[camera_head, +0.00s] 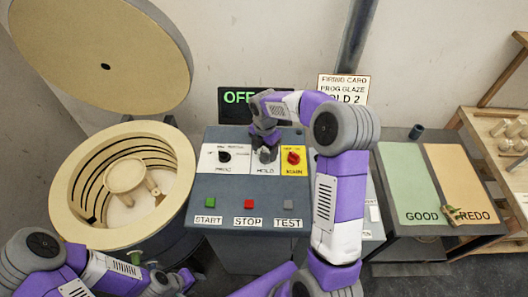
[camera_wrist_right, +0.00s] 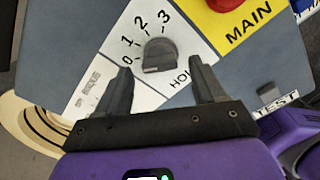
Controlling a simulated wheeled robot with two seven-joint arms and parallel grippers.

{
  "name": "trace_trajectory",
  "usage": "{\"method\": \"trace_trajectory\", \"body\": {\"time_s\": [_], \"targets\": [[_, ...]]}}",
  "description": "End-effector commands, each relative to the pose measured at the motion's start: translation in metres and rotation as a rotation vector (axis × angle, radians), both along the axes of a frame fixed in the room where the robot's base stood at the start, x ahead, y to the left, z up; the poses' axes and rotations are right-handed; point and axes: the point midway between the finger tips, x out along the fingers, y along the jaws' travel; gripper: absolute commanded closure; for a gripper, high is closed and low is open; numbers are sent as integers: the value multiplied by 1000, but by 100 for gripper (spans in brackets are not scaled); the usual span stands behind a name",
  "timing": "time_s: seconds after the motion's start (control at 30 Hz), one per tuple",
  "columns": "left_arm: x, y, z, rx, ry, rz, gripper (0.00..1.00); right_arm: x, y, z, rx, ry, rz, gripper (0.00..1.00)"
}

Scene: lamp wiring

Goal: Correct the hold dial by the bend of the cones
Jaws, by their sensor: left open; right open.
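The grey hold dial (camera_wrist_right: 160,56) shows in the right wrist view on a white panel with the marks 0, 1, 2 and 3. I cannot tell which mark it points to. My right gripper (camera_wrist_right: 163,88) is open, its two fingers apart on the near side of the dial. In the head view the right gripper (camera_head: 265,142) is over the HOLD panel and partly hides the dial. A small tan and green piece (camera_head: 452,213), perhaps the cones, lies at the GOOD and REDO boards' lower edge. My left gripper (camera_head: 184,281) is open at the bottom left.
The firing card (camera_head: 343,89) reads PROG GLAZE, HOLD 2, partly hidden. The display (camera_head: 235,97) reads OFF. The red MAIN knob (camera_head: 293,158) is right of HOLD. START, STOP and TEST buttons lie in front. The round kiln (camera_head: 75,205) stands open at left, with its lid raised.

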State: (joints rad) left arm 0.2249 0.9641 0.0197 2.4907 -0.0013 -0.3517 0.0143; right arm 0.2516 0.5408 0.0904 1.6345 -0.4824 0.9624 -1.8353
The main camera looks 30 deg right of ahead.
Motion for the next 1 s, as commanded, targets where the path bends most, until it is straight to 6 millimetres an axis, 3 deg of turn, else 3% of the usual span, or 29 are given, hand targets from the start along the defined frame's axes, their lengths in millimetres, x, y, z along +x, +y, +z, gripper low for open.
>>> {"method": "trace_trajectory", "body": {"time_s": [0.17,0.47,0.8,1.0], "targets": [[0,0,-2,0,0,0,57,0,0,-15,0,1,-1,31],[0,0,-2,0,0,0,57,0,0,-17,0,0,-1,32],[0,0,-2,0,0,0,57,0,0,-17,-1,0,-1,84],[0,0,-1,0,0,0,57,0,0,-17,-1,0,-12,87]]}}
